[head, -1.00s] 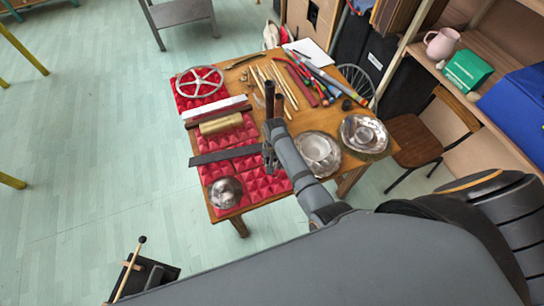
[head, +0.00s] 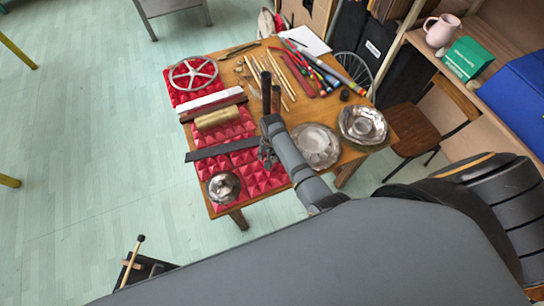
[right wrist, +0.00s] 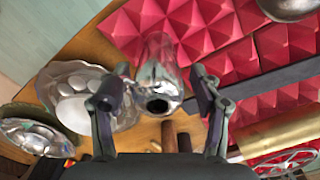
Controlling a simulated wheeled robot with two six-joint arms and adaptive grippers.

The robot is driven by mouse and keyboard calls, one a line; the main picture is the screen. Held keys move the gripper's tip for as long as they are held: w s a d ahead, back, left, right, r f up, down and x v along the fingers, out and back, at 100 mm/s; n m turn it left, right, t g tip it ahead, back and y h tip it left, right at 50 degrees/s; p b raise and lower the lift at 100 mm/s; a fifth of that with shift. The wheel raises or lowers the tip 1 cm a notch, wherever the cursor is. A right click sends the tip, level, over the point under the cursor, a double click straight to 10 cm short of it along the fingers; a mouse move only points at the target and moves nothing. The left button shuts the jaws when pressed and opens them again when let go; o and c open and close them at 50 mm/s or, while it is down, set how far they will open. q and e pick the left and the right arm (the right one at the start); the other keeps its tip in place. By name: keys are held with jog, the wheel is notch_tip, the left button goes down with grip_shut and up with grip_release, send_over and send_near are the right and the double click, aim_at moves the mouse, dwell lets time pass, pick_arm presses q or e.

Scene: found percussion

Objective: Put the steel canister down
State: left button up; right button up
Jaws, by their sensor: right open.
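The steel canister (right wrist: 157,75) shows in the right wrist view as a shiny cylinder with a dark round opening towards the camera. It is between the two fingers of my right gripper (right wrist: 158,95), which is open with gaps on both sides. The canister's far end is near the edge of the red foam (right wrist: 215,50) and the bare wood; I cannot tell exactly what it rests on. In the head view my right gripper (head: 267,152) is low over the table, and my arm hides the canister. My left gripper is not in view.
Two dark upright tubes (head: 276,98) stand close to my right gripper. A dark flat bar (head: 212,151) and a silver dome (head: 223,188) lie to its left. Metal dishes (head: 363,125) lie to the right. Sticks and pens crowd the back of the wooden table (head: 345,155).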

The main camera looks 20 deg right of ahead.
jog(key=shift+r, duration=0.35)
notch_tip(320, 180, up, 12)
jog(key=shift+f, duration=0.1)
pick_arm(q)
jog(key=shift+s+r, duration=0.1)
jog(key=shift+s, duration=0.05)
